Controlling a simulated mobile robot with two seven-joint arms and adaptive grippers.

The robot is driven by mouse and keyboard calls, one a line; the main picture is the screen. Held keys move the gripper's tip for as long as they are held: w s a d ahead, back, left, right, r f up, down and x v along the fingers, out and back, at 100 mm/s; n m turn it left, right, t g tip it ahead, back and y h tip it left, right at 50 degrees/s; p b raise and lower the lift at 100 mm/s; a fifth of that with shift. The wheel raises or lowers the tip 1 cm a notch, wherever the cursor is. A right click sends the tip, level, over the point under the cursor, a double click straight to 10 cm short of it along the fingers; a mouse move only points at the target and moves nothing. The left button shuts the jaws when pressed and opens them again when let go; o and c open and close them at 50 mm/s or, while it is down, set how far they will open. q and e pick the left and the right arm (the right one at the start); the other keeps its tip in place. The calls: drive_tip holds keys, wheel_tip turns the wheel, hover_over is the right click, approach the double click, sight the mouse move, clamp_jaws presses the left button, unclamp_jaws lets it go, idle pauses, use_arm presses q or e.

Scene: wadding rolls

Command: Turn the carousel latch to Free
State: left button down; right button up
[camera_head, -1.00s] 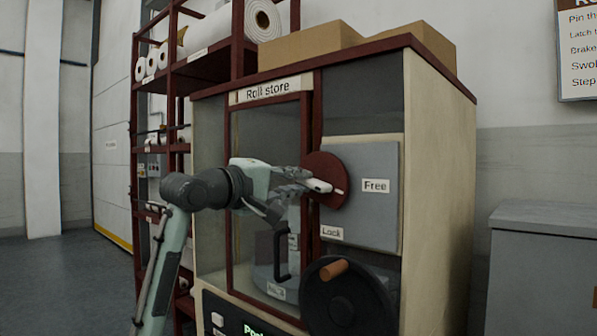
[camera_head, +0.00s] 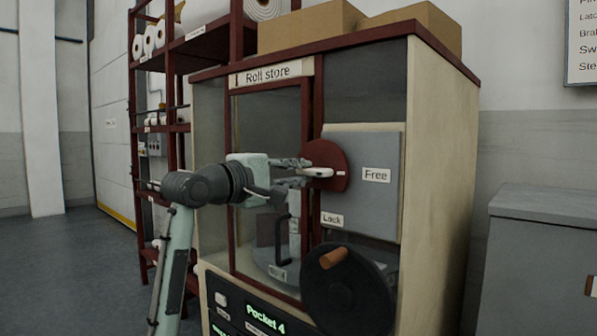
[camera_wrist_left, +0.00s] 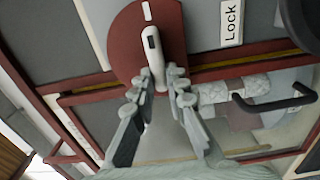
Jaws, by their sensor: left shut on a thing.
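The latch is a dark red disc (camera_head: 334,155) with a white lever (camera_head: 319,172) on the front of the Roll store cabinet. The lever lies about level, its white pointer mark (camera_head: 341,173) facing right towards the "Free" label (camera_head: 376,174). The "Lock" label (camera_head: 332,219) is lower down. My left gripper (camera_head: 303,169) is shut on the lever's left end. In the left wrist view, its fingers (camera_wrist_left: 165,82) close around the near end of the lever (camera_wrist_left: 153,52), in line with the mark on the disc (camera_wrist_left: 125,40). My right gripper is in neither current view.
A black handwheel (camera_head: 348,292) with an orange-brown knob sits below the latch panel. A dark door handle (camera_head: 282,240) is below my left gripper. The display (camera_head: 265,318) reads "Pocket 4". A grey cabinet (camera_head: 540,270) stands at the right.

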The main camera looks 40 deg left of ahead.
use_arm(q)
drive_tip(key=shift+f, duration=0.1)
drive_tip(key=c, duration=1.5)
unclamp_jaws()
drive_tip(key=shift+c, duration=0.2)
drive_tip(key=s, duration=1.2)
drive_tip(key=shift+a, duration=0.45)
drive_tip(key=shift+w, duration=0.1)
